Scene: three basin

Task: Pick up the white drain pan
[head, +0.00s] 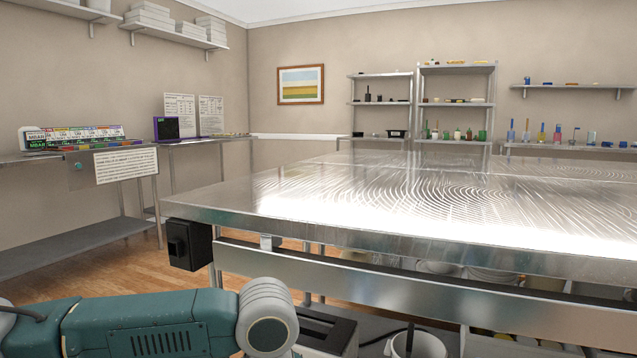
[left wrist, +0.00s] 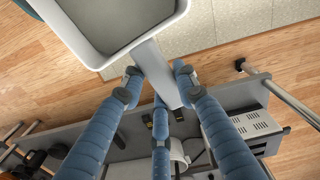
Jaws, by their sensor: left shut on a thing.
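The white drain pan (left wrist: 98,62) shows at the top of the left wrist view. It has a pale rim, a grey inside and a flat handle that reaches down to the right; its upper part is cut off by the frame. My left gripper (left wrist: 157,78) has its blue fingers closed around this handle, two on its sides and one below. The pan is not visible in the head view. There, my teal left arm crosses the bottom left, and its gripper is out of frame. My right gripper is in neither view.
A steel table (head: 330,205) fills the middle and right of the head view, its top bare. A black box (head: 188,245) hangs at its near left corner. A white bucket (head: 418,346) stands below. The left wrist view shows a grey shelf (left wrist: 100,125) holding equipment.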

